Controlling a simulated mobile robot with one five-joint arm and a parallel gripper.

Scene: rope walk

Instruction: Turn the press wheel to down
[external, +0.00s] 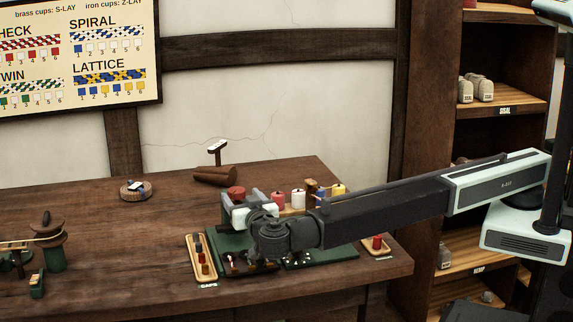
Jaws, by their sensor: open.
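A round red wheel-like cap (236,192) tops a green and grey device on the green bench fixture; it looks like the press wheel, but its up or down setting cannot be read. My gripper (262,232) is at the end of my arm, just in front of and below the red cap, over the green base (224,240). The gripper is open and apart from the red cap in the picture. My arm and wrist hide part of the device and the fixture.
Red, white and yellow spools (298,198) stand behind my arm. A wooden tray with dark and red pegs (201,258) lies left of the fixture. The table's middle left is clear.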

